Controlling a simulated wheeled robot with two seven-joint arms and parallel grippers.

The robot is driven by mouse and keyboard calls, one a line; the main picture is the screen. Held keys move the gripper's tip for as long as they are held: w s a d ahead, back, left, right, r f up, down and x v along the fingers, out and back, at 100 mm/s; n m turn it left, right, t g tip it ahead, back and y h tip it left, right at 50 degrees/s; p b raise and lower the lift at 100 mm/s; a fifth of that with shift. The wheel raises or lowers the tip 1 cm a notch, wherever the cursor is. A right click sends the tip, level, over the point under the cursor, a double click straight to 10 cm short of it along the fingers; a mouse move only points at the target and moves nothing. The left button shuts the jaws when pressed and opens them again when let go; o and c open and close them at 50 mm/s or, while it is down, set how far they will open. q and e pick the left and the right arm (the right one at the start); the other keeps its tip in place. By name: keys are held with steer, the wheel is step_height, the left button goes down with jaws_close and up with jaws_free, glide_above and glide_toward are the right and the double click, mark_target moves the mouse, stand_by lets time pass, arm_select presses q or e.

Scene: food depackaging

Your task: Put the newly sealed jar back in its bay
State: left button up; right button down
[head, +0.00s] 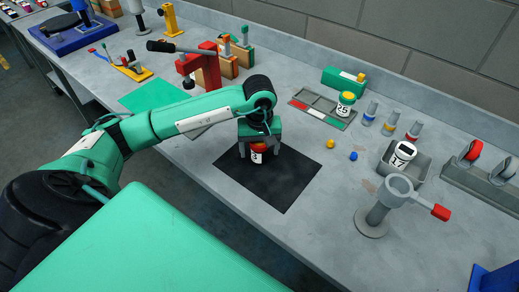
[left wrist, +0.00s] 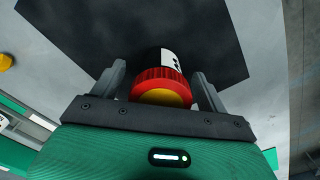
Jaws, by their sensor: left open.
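A jar with a red lid (head: 257,148) and a white label with dark print stands on the black mat (head: 290,186). In the left wrist view its red lid with a yellow top (left wrist: 161,86) sits between the two fingers. My left gripper (head: 259,154) is open and reaches down around the jar, with gaps beside the lid. The grey tray (head: 318,101) with red, white and green marked bays lies behind the mat. A jar marked 25 (head: 345,104) with a yellow and green lid stands at its right end. My right gripper is out of view.
A grey bin (head: 417,171) holds a jar marked 17 (head: 402,155). A grey ring stand (head: 372,220) with a red-tipped handle is at the right. Small yellow (head: 330,143) and blue (head: 353,156) pieces lie between mat and bin. A red press (head: 195,63) stands left.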

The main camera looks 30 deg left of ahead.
arm_select(q)
steer(key=c, duration=1.2)
steer(key=shift+r, duration=0.15)
